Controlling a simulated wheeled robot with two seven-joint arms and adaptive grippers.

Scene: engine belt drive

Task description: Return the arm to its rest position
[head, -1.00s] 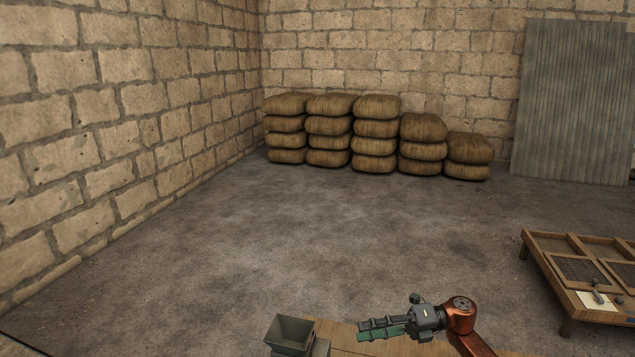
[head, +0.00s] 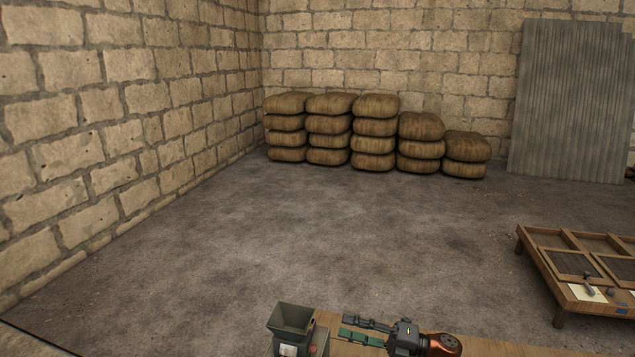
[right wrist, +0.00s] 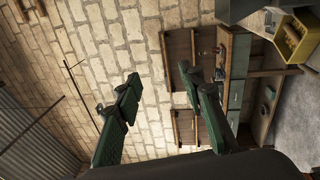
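My right gripper (head: 343,326) is low in the head view, above the wooden bench top, pointing left towards a grey-green hopper-topped device. Its two green-and-black fingers are spread apart with nothing between them. The right wrist view also shows the open fingers (right wrist: 160,82), with the stone wall and wooden shelving beyond in a sideways picture. My left gripper is in neither view. The belt drive does not show.
The hopper device (head: 290,325) stands at the bench's back edge, close left of the fingertips. The bench (head: 490,345) runs right. A low wooden table (head: 540,262) with mesh panels stands at right. Stacked sacks (head: 373,130) line the far wall. Open floor lies between.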

